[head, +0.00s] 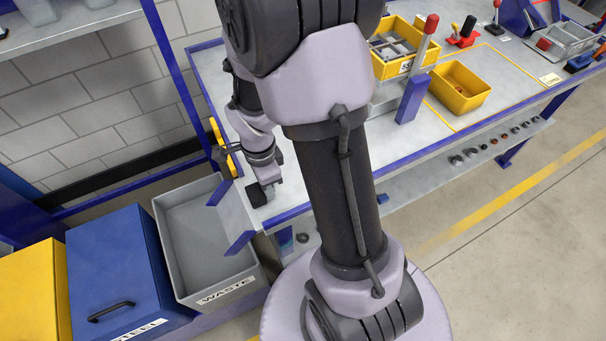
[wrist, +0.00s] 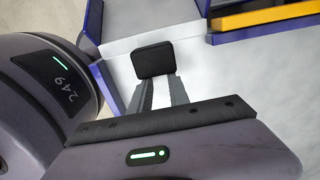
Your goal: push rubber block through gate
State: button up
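The black rubber block (head: 257,196) lies on the grey bench top at its left end. It also shows in the wrist view (wrist: 154,60), flat on the pale surface just beyond my fingertips. My gripper (head: 268,187) is low behind the block; its two grey fingers (wrist: 163,84) stand a little apart with nothing visible between them. The block spans the front of both fingertips; I cannot tell whether they touch it. Ahead of it is an opening leading to a grey chute (head: 236,212) with blue side walls. A yellow part (head: 222,145), possibly of the gate, stands beside it.
A grey WASTE bin (head: 185,238) stands below the chute. A blue STEEL bin (head: 125,270) and a yellow bin (head: 35,295) stand to its left. Yellow trays (head: 460,88) and a red-knobbed lever (head: 415,85) are farther right on the bench. My arm hides the bench middle.

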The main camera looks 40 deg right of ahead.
jog(key=shift+w+a+b, duration=0.25)
jog(key=shift+w+a, duration=0.05)
jog(key=shift+a, duration=0.75)
jog(key=shift+w+a+b, duration=0.25)
jog(key=shift+a, duration=0.75)
jog(key=shift+a, duration=0.1)
jog(key=d+r+p, duration=0.3)
jog(key=r+p, duration=0.4)
jog(key=r, duration=0.3)
jog(key=shift+s+p, duration=0.3)
jog(key=shift+s, duration=0.1)
notch_tip(320, 180, up, 11)
jog(key=n+t+b, duration=0.3)
jog(key=n+b, duration=0.1)
jog(key=n, duration=0.4)
send_over(250, 194)
jog(key=s+a, duration=0.2)
jog(key=s, duration=0.3)
jog(key=s+a+r+n+t+y+b, duration=0.1)
jog(key=s+a+r+n+t+y, duration=0.1)
jog(key=s+a+r+n, duration=0.2)
jog(key=s+n, duration=0.2)
jog(key=n, duration=0.2)
jog(key=shift+s+a+r+t, duration=0.25)
jog(key=shift+s+a+t, duration=0.05)
jog(key=shift+a+t, duration=0.1)
jog(key=shift+d, duration=0.1)
